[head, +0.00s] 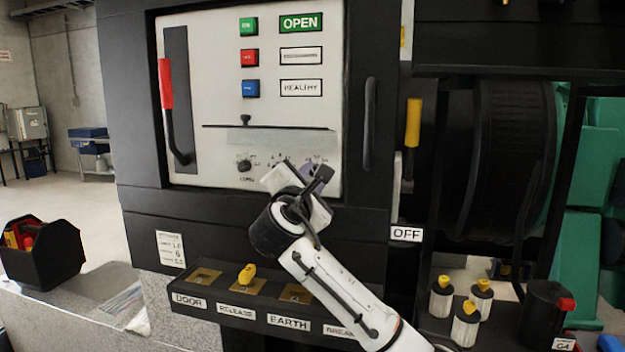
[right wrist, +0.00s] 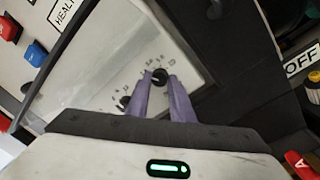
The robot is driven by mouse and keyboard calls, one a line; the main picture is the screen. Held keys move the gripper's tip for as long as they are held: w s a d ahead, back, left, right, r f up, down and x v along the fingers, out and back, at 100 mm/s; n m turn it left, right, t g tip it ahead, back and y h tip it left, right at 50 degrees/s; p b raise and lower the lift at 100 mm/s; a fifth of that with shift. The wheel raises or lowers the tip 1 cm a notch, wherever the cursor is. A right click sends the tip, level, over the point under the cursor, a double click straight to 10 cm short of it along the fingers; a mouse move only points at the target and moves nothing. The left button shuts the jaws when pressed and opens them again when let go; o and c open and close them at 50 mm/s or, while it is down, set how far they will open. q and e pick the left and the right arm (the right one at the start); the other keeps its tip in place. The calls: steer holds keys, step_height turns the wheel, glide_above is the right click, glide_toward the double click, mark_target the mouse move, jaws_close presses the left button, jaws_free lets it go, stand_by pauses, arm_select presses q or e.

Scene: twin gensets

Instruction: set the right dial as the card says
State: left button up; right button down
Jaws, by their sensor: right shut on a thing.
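The right dial (right wrist: 160,77) is a small black knob on the pale panel, with a printed scale around it. My right gripper (right wrist: 161,80) has its two purple fingers on either side of this knob and is shut on it. In the head view my right gripper (head: 312,170) reaches the panel's lower right and hides the right dial. The left dial (head: 244,165) is a black knob beside it, also in the right wrist view (right wrist: 125,102). The card (head: 170,249) is a white label at lower left; its small text is mostly unreadable. My left gripper is out of view.
Green, red and blue buttons (head: 249,58) sit above the dials. A red-handled lever (head: 166,85) is at the panel's left, a black handle (head: 370,122) at its right. Below is a ledge with labelled slots and a yellow key (head: 247,273). A black toolbox (head: 42,262) stands left.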

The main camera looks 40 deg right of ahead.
steer(key=m+b, duration=0.1)
steer(key=m, duration=0.2)
steer(key=m+b, duration=0.1)
steer(key=m, duration=0.2)
steer(key=shift+a+f+h, duration=0.1)
steer(key=shift+f+h, duration=0.1)
steer(key=shift+h, duration=0.1)
steer(key=m+g+b, duration=0.1)
steer(key=m+b, duration=0.2)
steer(key=m, duration=0.3)
steer(key=shift+w+m, duration=0.1)
steer(key=shift+m, duration=0.9)
steer(key=shift+r+m+h+b, duration=0.1)
steer(key=shift+m+h+b, duration=0.2)
steer(key=shift+m+b, duration=0.25)
steer(key=shift+m, duration=0.25)
steer(key=c, duration=1.6)
jaws_free()
steer(key=shift+r, duration=0.1)
steer(key=shift+o, duration=0.2)
